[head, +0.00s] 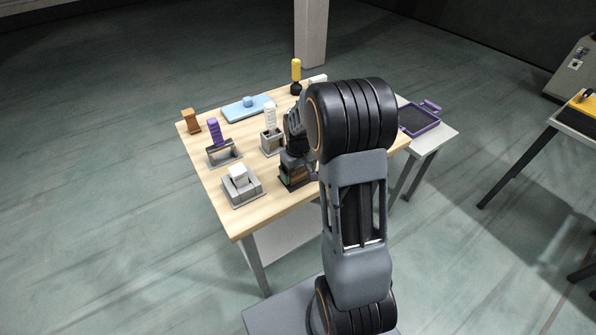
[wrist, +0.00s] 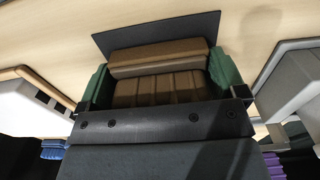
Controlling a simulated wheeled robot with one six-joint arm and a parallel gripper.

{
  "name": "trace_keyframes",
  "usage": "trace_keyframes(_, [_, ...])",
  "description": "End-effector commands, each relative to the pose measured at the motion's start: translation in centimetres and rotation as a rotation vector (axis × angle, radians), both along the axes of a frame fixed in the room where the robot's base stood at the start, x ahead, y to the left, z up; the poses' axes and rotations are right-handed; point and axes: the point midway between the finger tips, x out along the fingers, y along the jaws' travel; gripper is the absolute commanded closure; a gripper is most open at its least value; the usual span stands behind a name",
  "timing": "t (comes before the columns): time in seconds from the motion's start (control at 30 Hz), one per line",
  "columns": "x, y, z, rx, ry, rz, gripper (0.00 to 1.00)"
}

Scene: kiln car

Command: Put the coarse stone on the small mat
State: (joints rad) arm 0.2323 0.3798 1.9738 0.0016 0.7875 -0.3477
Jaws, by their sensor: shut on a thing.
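My gripper (head: 292,173) is low over the near right part of the wooden table, partly hidden by my arm in the head view. In the wrist view its green finger pads are shut on both sides of a brown, ridged block (wrist: 158,88), which looks like the coarse stone. A thin dark mat (wrist: 150,32) lies on the table directly under the block and shows past its far edge. The block is over the mat; I cannot tell whether it touches it.
A grey holder with a white block (head: 238,174) stands left of my gripper. Behind are a holder with a purple-handled tool (head: 213,132), a white-handled one (head: 270,115), a blue board (head: 242,109), a brown block (head: 190,121) and a yellow-handled tool (head: 296,70). A purple tray (head: 436,108) is at right.

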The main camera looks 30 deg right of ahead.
Motion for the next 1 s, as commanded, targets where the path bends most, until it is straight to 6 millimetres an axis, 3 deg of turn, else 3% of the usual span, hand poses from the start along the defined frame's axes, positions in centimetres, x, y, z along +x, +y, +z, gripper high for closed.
trace_keyframes(0.27, [0.0, 0.0, -0.4, 0.000, -0.001, 0.000, 0.32])
trace_keyframes(0.3, [0.0, 0.0, -0.3, 0.000, 0.000, 0.000, 0.06])
trace_keyframes(0.37, [0.0, 0.0, -0.3, 0.000, 0.000, 0.000, 0.00])
trace_keyframes(0.7, [0.0, 0.0, 0.6, -0.001, -0.001, 0.000, 0.00])
trace_keyframes(1.0, [0.1, 0.0, 6.0, -0.002, -0.004, 0.000, 0.00])
